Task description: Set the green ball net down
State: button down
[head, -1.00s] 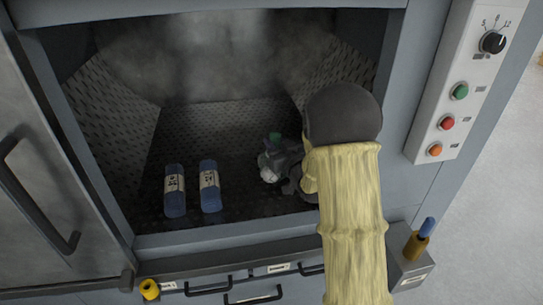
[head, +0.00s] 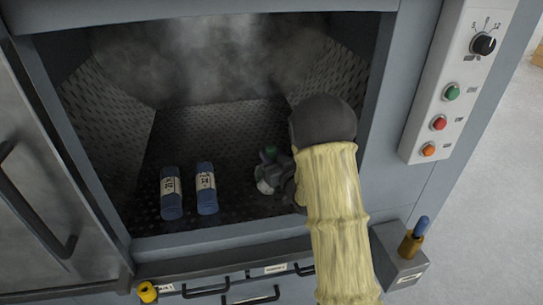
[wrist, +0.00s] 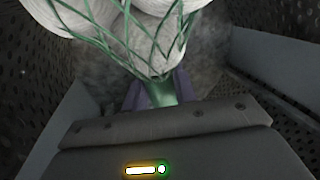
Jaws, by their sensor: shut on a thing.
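The green ball net (wrist: 150,40) holds white balls in green mesh, gathered at a green neck. In the head view it is small and partly hidden, with a white ball (head: 264,187) and a green tip showing. My gripper (head: 274,172) is inside the washer chamber, to the right of two blue bottles. In the wrist view my gripper's fingers (wrist: 158,92) are shut on the green neck. In the head view the net is low, close to the dark perforated floor (head: 235,205). I cannot tell whether it touches the floor.
Two blue labelled bottles, one (head: 171,193) left and one (head: 206,188) right, stand on the chamber floor. Mist hangs at the back. The chamber's right wall and front sill (head: 220,243) are close to my arm. An open door (head: 50,190) is at left.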

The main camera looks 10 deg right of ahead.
jog(key=shift+f, duration=0.15)
jog(key=c, duration=1.1)
grip_release()
jog(key=shift+r, duration=0.2)
jog(key=shift+s+d+f, duration=0.1)
jog(key=shift+s, duration=0.1)
jog(key=b+v, duration=0.3)
jog(key=v, duration=0.8)
jog(key=shift+s, duration=0.3)
